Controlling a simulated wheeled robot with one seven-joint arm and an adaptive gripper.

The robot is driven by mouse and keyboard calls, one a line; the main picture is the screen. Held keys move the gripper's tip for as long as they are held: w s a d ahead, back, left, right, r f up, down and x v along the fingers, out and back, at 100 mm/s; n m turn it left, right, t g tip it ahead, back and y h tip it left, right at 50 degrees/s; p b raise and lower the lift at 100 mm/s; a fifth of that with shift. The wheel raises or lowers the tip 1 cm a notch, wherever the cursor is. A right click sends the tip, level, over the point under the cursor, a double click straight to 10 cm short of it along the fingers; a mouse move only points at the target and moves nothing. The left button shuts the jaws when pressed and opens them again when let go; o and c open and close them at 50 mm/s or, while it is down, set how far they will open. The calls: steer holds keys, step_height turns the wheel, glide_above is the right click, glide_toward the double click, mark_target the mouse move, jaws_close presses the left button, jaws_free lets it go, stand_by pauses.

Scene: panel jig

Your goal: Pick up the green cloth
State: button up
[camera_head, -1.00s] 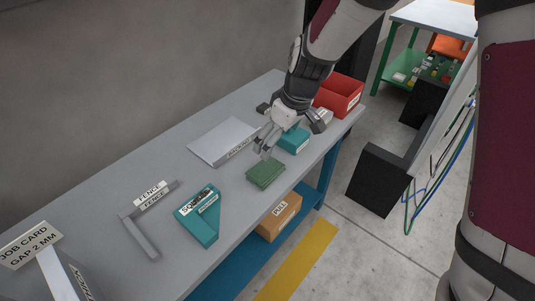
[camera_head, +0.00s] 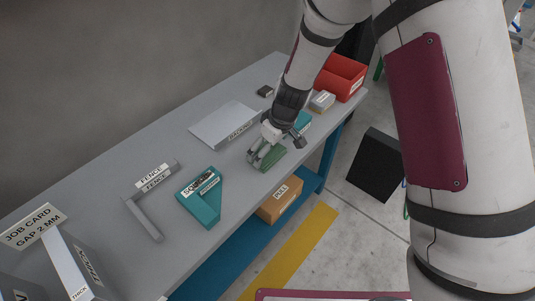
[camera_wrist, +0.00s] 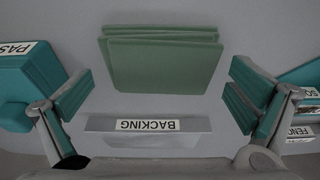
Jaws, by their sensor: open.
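The green cloth (camera_head: 268,158) lies folded in a flat stack on the grey bench. In the wrist view the green cloth (camera_wrist: 160,58) sits ahead of my fingers, near the top middle. My gripper (camera_head: 258,158) is over the cloth in the head view and hides part of it. In the wrist view my gripper (camera_wrist: 158,98) is open, with one teal-padded finger on each side and nothing held between them. I cannot tell how high the fingertips are above the bench.
The backing panel (camera_head: 223,125) lies behind the cloth. A teal square block (camera_head: 202,204) and an L-shaped fence (camera_head: 148,207) are at left. A teal box (camera_head: 302,121), a small pale box (camera_head: 322,101) and a red bin (camera_head: 342,76) stand at right. An orange box (camera_head: 279,199) sits below.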

steer(key=shift+w+a+f, duration=0.1)
steer(key=shift+w+f, duration=0.05)
steer(key=shift+f, duration=0.45)
steer(key=c, duration=0.9)
steer(key=shift+r, duration=0.15)
steer(key=shift+r, duration=0.6)
step_height(320, 180, up, 2)
steer(key=shift+r, duration=0.2)
steer(key=s, duration=0.5)
steer(key=s+a, duration=0.1)
steer(key=s, duration=0.4)
steer(key=s+a+r, duration=0.1)
steer(key=s, duration=0.5)
steer(key=shift+a, duration=0.15)
